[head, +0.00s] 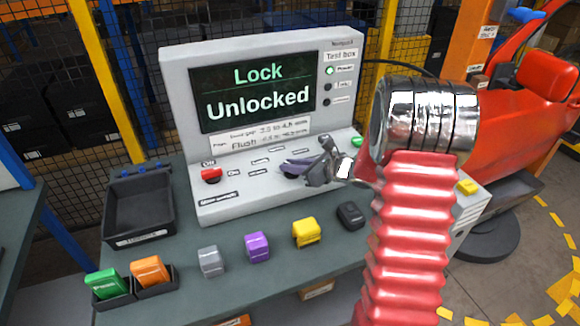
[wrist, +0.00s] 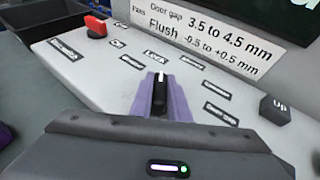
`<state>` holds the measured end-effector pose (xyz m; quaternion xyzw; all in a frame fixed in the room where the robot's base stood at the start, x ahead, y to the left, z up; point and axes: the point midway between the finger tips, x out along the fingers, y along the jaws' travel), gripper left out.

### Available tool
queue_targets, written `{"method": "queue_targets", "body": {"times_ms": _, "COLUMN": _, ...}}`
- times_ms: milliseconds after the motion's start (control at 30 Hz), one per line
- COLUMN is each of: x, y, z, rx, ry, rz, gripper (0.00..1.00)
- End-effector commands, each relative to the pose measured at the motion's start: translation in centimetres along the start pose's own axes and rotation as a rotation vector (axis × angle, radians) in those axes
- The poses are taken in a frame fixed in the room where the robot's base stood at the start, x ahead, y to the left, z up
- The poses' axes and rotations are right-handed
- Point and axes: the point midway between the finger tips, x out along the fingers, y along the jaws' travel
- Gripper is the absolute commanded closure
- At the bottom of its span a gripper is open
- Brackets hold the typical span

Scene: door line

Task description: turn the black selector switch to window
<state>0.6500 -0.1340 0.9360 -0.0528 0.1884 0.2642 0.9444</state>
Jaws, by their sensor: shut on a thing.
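The black selector switch (wrist: 159,94) stands on the sloped front of the grey test box (head: 180,105). In the wrist view it sits between the two purple finger pads of my gripper (wrist: 160,98). My gripper is shut on it. The white pointer line on the switch points up the panel, close to the label reading Lock (wrist: 155,57). Other labels around the switch are too blurred to read surely. In the head view my gripper (head: 296,168) reaches the panel from the right and hides the switch. The screen (head: 255,92) reads "Lock Unlocked".
A red switch (head: 211,175) is at the panel's left. Grey (head: 210,261), purple (head: 257,247) and yellow (head: 306,232) blocks stand in front of the box. A black tray (head: 140,210) is at left.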

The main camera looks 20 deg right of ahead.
Motion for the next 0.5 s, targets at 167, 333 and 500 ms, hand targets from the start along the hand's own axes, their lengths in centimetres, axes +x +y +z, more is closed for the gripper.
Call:
{"method": "queue_targets", "body": {"times_ms": 167, "x": -0.02, "y": -0.04, "z": -0.06, "rx": -0.020, "ry": -0.001, "rz": 0.052, "gripper": 1.00}}
{"method": "queue_targets", "body": {"times_ms": 333, "x": -0.01, "y": -0.07, "z": -0.06, "rx": -0.053, "ry": -0.001, "rz": 0.129, "gripper": 1.00}}
{"method": "queue_targets", "body": {"times_ms": 500, "x": -0.02, "y": -0.14, "z": -0.12, "rx": -0.092, "ry": 0.000, "rz": 0.224, "gripper": 1.00}}
